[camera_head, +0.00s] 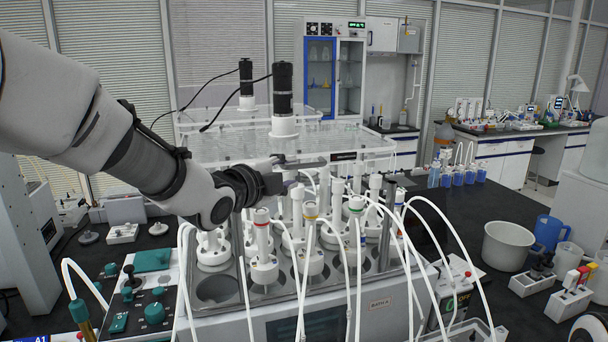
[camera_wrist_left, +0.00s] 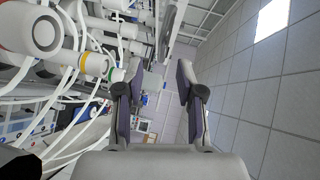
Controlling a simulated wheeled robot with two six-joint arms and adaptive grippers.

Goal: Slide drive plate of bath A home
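Bath A (camera_head: 380,303) is the tank in the foreground of the head view, with its label on the front. Several white reactor bottles (camera_head: 262,252) with coloured rings stand in its round openings, and hoses run from them. A clear drive plate (camera_head: 230,151) with a black motor (camera_head: 283,88) on a white mount lies level behind and above the bottles. My left gripper (camera_head: 312,176) is at the plate's front edge, above the bottles; contact cannot be told. The left wrist view shows its fingers (camera_wrist_left: 160,75) apart with nothing clearly between them.
White hoses (camera_head: 430,225) loop in front of and right of bath A. A second black motor (camera_head: 246,80) stands farther back. A white bucket (camera_head: 507,246) and blue jug (camera_head: 549,232) stand on the dark bench at right. A teal-knobbed device (camera_head: 154,313) is at left.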

